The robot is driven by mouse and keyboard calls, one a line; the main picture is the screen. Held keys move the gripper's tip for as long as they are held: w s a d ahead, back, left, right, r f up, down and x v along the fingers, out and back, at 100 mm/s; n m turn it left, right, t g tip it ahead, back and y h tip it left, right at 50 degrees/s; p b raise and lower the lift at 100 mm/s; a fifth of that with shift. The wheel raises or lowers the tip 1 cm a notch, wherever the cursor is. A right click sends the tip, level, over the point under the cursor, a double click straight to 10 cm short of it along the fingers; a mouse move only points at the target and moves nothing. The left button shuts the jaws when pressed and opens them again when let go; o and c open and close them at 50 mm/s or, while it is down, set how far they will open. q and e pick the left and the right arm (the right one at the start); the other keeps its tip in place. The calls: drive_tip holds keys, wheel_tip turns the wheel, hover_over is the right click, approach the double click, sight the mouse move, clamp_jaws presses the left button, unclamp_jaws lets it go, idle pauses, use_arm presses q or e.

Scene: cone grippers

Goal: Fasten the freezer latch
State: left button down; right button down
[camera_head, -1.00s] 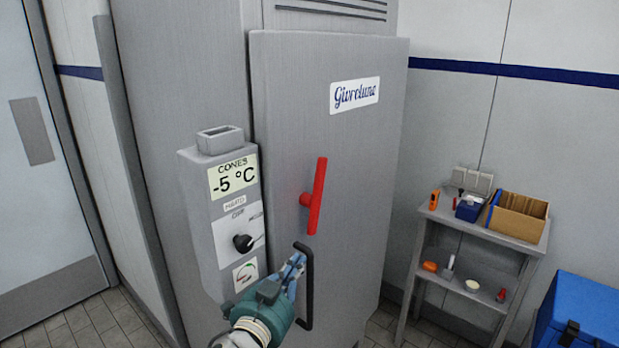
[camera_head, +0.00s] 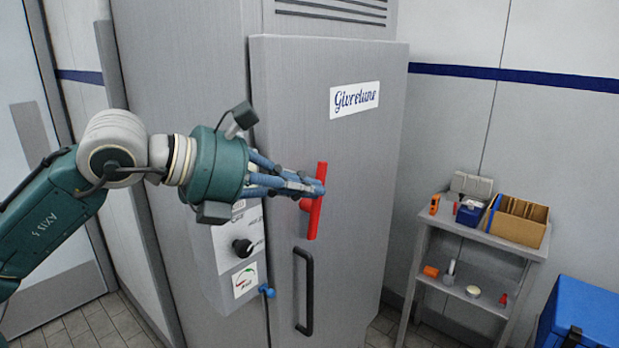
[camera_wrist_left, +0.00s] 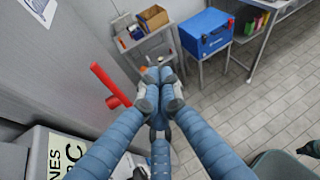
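The freezer door (camera_head: 360,150) is grey and looks closed or nearly so; any small gap is hard to tell. On it is the red latch handle (camera_head: 315,215), near vertical and slightly tilted. It also shows in the left wrist view (camera_wrist_left: 104,80). My left gripper (camera_head: 318,188) overlaps the handle in the head view. In the left wrist view its blue fingers (camera_wrist_left: 160,88) are drawn together with nothing seen between them, and the handle lies just left of them, apart in the picture. A black pull handle (camera_head: 309,290) is lower on the door. My right gripper is not in view.
A control box (camera_head: 215,265) with a black knob (camera_head: 243,246) sticks out left of the door, partly behind my gripper. A small blue piece (camera_head: 267,291) shows near the door's edge. A small shelf table (camera_head: 475,236) and a blue cooler (camera_head: 585,318) stand at the right.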

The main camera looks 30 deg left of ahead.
use_arm(q)
drive_tip(key=a+r+n+y, duration=0.1)
drive_tip(key=a+y, duration=0.3)
drive_tip(key=a, duration=0.4)
drive_tip(key=shift+s+a+r+t, duration=0.3)
drive_tip(key=shift+r+t, duration=0.1)
drive_tip(key=r+p+x, duration=0.1)
drive_tip(key=p+x, duration=0.6)
drive_tip(key=x, duration=0.7)
drive_tip(key=shift+w+p, duration=0.25)
drive_tip(key=shift+p, duration=0.05)
drive_tip(key=shift+a, duration=0.15)
